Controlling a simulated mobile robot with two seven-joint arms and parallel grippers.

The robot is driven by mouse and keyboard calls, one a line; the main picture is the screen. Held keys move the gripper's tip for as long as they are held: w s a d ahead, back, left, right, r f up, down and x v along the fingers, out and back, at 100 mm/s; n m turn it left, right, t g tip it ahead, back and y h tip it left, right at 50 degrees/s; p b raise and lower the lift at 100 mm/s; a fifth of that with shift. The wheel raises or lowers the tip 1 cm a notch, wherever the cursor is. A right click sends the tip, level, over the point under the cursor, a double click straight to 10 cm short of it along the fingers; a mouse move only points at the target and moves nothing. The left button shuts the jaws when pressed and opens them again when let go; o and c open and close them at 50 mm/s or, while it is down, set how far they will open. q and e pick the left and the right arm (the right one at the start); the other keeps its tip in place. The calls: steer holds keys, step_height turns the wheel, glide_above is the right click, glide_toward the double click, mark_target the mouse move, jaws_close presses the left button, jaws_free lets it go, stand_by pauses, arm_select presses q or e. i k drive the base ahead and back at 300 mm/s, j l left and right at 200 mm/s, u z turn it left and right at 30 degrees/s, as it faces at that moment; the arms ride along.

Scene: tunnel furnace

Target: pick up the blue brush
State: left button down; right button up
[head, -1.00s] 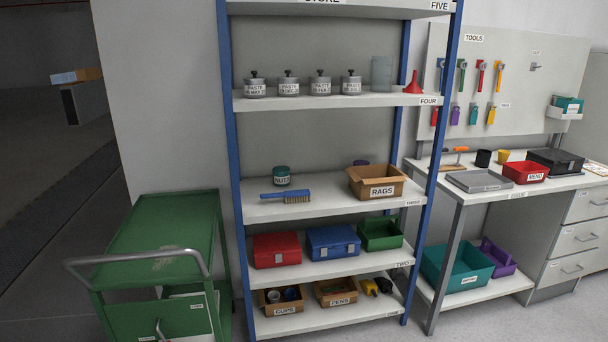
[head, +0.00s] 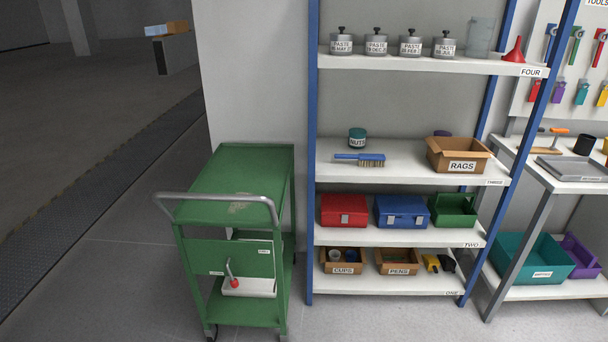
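The blue brush (head: 360,158) lies on shelf three (head: 400,176) of the blue-posted rack, near the left side. Its blue handle points left and its tan bristles face down toward the right end. A teal-lidded jar labelled NUTS (head: 357,139) stands just behind it, and a cardboard box labelled RAGS (head: 458,156) stands to its right. Neither of my grippers shows in the head view.
A green trolley (head: 238,188) with a grey handle stands left of the rack. Paste pots (head: 376,42) and a red funnel (head: 514,50) are on shelf four above. A red case (head: 343,211) and blue case (head: 402,212) sit below. Floor in front is clear.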

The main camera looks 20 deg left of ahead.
mark_target(371, 161)
steer(key=i+l+u, duration=0.15)
steer(key=i+l, duration=0.4)
steer(key=i+l+u, duration=0.15)
steer(key=i+l, duration=0.4)
steer(key=i+l+u, duration=0.15)
steer(key=i+l, duration=0.35)
steer(key=l, duration=0.2)
